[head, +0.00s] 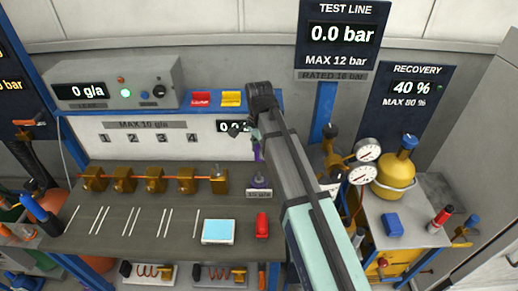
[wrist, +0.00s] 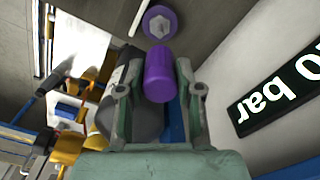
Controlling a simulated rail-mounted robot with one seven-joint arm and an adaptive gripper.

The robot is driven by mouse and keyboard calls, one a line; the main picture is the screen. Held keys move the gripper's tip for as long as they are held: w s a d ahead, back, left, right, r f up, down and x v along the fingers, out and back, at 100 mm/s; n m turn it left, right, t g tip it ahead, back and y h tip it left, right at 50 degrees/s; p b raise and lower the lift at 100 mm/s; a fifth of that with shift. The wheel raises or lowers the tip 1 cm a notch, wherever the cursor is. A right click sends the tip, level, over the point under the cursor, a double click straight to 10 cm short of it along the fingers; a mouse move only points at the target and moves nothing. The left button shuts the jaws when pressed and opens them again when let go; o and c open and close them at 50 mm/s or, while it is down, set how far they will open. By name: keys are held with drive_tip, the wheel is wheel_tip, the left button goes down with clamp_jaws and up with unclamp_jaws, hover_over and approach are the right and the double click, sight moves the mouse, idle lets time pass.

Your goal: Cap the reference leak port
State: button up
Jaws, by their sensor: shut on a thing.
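My gripper (head: 249,136) is above the back right of the grey bench, and its fingers also show in the wrist view (wrist: 158,92). It is shut on a purple cylindrical cap (wrist: 159,75). In the head view the cap (head: 257,152) shows as a small purple piece below my fingers. A purple round fitting with a grey hexagonal centre (wrist: 160,22), which looks like the reference leak port, lies beyond the cap in the wrist view. In the head view this port (head: 259,181) stands on the bench below the cap. A gap shows between cap and port.
A row of brass valves (head: 155,180) stands left of the port. A light blue pad (head: 218,231) and a red object (head: 262,225) lie in front. Gauges (head: 368,151) and a yellow bottle (head: 397,175) stand right. The leak meter (head: 118,84) is behind.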

drive_tip(key=b, duration=0.2)
hover_over(259, 173)
drive_tip(key=shift+w+f, duration=0.1)
drive_tip(key=shift+f, duration=2.8)
drive_tip(key=shift+p, duration=0.5)
drive_tip(key=shift+f+b, duration=1.15)
drive_tip(key=shift+f, duration=1.5)
drive_tip(key=o, duration=1)
wheel_tip(259, 173, up, 12)
drive_tip(key=shift+r, duration=0.1)
